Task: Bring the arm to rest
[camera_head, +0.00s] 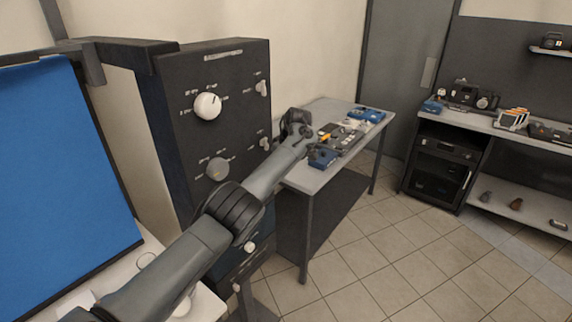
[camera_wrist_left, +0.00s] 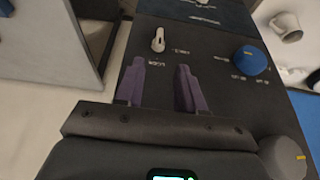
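My left arm (camera_head: 260,180) comes in from the lower left of the head view and reaches up in front of the dark control panel (camera_head: 235,65). Its wrist end is near the panel's right edge, and the gripper cannot be made out clearly there. In the left wrist view my left gripper (camera_wrist_left: 160,68) has two purple fingers set apart with nothing between them. The fingers point along the panel face toward a white toggle switch (camera_wrist_left: 158,40). A blue knob (camera_wrist_left: 250,60) sits right of the fingers. My right gripper is in neither view.
The panel carries a white knob (camera_head: 207,106) and a grey knob (camera_head: 218,169). A blue screen (camera_head: 60,170) stands at left. A side table (camera_head: 300,178) holds several devices behind my wrist. A workbench (camera_head: 480,122) stands far right. The tiled floor (camera_head: 370,250) is clear.

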